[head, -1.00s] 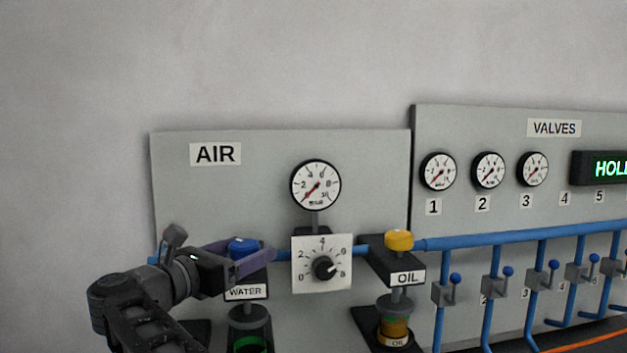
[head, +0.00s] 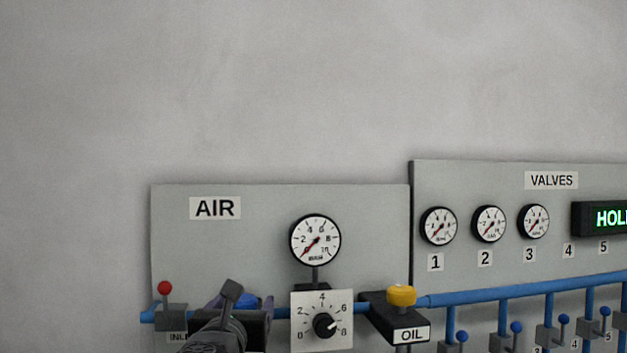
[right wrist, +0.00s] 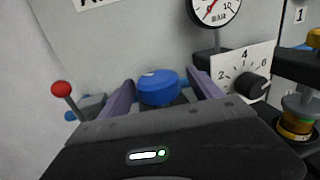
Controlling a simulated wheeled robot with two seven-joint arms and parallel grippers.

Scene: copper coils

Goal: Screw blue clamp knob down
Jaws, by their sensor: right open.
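The blue clamp knob (right wrist: 158,88) is a rounded cap on the WATER unit under the AIR panel. In the right wrist view it stands between the two purple fingers of my right gripper (right wrist: 161,82). The fingers are spread, one on each side, and I see no clear grip on it. The WATER label and bowl are hidden there. My left gripper is not in view.
A dial knob on a white plate (head: 340,302) sits right of the blue knob, below the AIR gauge (head: 315,239). The yellow OIL knob (head: 402,295) is farther right. A red-tipped inlet lever (head: 165,289) stands on the left. Blue pipe (head: 480,292) runs along the panels.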

